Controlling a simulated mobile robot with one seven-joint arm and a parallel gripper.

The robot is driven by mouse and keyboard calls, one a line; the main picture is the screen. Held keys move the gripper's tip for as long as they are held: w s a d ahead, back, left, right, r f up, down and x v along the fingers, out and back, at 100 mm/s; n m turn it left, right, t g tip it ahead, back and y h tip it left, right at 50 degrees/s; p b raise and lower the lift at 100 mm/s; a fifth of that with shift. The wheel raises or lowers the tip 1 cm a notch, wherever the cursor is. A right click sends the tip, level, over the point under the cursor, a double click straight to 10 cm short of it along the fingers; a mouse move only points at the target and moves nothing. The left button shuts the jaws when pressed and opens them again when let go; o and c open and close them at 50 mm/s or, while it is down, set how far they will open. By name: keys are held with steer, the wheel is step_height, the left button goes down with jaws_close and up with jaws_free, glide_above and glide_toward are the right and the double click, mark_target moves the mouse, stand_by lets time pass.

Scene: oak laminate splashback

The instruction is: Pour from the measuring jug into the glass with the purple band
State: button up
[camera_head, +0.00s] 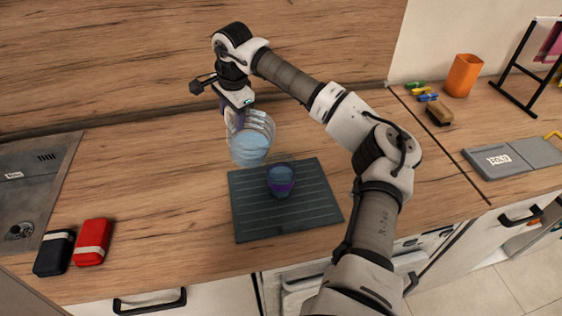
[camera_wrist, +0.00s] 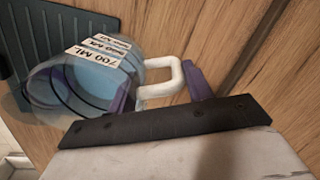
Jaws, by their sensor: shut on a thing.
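The measuring jug (camera_head: 250,140) is clear with bluish liquid in it, held above the counter at the back left edge of the dark mat. In the wrist view the jug (camera_wrist: 75,85) shows a white label reading 700 ML and a white handle (camera_wrist: 165,82). My gripper (camera_head: 236,118) is shut on the jug's handle, its purple fingers on either side in the wrist view (camera_wrist: 162,88). The glass with the purple band (camera_head: 281,180) stands upright on the mat, right of and in front of the jug. The glass's contents are hard to make out.
The dark ribbed mat (camera_head: 245,221) lies on the wooden counter. A red case (camera_head: 92,242) and a black case (camera_head: 54,252) lie at the front left. An orange cup (camera_head: 463,75), clips, a brush and a grey folder (camera_head: 515,157) are at the right.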

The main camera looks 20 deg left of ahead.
steer(key=shift+s+d+r+y, duration=0.2)
steer(key=shift+d+r+y, duration=0.25)
steer(key=shift+r, duration=0.2)
steer(key=s+d+r+t+y+b, duration=0.1)
steer(key=s+d+r+t+y, duration=0.1)
steer(key=r, duration=0.5)
steer(key=shift+d+r+y, duration=0.3)
steer(key=shift+d+y, duration=0.35)
steer(key=shift+d, duration=0.45)
steer(key=shift+s+d+r+t+y+b, duration=0.1)
steer(key=shift+s+d+t+y+b, duration=0.1)
steer(key=shift+d+y+b, duration=0.2)
steer(key=shift+s+d+r+t+y+b, duration=0.1)
steer(key=shift+d+t+y+b, duration=0.1)
steer(key=shift+d+y+b, duration=0.15)
stand_by(0.5)
steer(key=shift+s+d+r+t+y, duration=0.3)
steer(key=shift+d+r+y, duration=0.1)
steer(key=shift+r+y, duration=0.2)
stand_by(2.9)
